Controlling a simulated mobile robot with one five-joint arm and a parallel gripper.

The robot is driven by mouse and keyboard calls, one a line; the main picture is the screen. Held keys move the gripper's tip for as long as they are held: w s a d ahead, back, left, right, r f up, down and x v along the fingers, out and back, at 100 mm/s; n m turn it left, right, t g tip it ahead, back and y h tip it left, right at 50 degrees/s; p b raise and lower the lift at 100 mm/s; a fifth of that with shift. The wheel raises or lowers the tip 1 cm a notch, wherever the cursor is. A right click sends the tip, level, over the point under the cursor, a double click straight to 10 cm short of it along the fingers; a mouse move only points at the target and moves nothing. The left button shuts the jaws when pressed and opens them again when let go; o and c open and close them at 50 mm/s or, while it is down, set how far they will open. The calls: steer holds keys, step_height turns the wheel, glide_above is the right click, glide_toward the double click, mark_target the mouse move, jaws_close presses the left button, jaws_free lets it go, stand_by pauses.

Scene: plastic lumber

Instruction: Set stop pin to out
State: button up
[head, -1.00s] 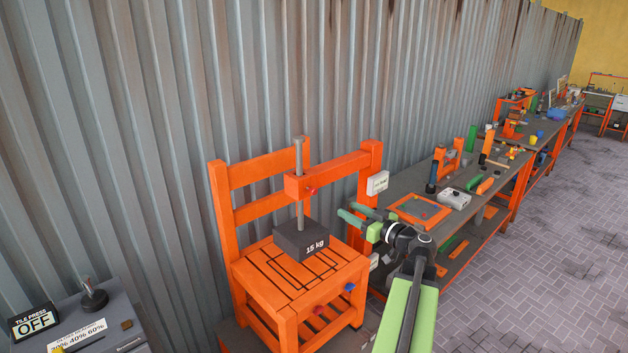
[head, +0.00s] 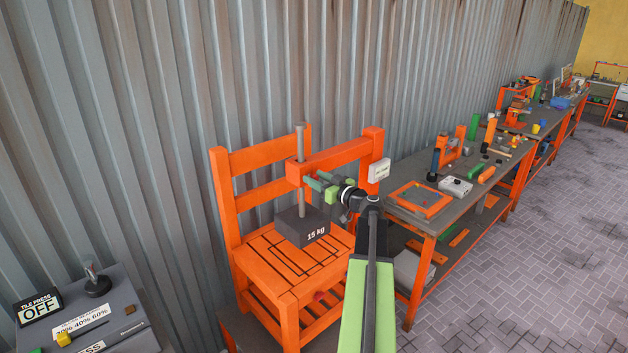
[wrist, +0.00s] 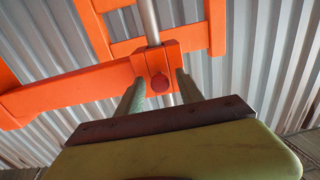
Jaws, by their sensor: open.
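The stop pin, a round red knob (wrist: 159,84), sits on the face of the orange cross-arm's end block, beside the grey vertical rod, in the wrist view. My gripper (wrist: 160,77) is open, with one green finger on each side of the knob in the picture. Whether the fingertips touch it or reach past it cannot be told. In the head view my gripper (head: 313,179) is at the end of the orange arm (head: 340,155), and its fingers hide the knob.
The orange chair-like test stand (head: 222,190) stands against the corrugated wall. A tile press panel (head: 115,300) is at lower left. A workbench (head: 425,225) with tools and small parts runs along the right.

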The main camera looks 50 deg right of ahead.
steer(key=shift+w, duration=0.2)
steer(key=shift+c, duration=0.3)
jaws_close()
steer(key=shift+a, duration=0.1)
stand_by(1.0)
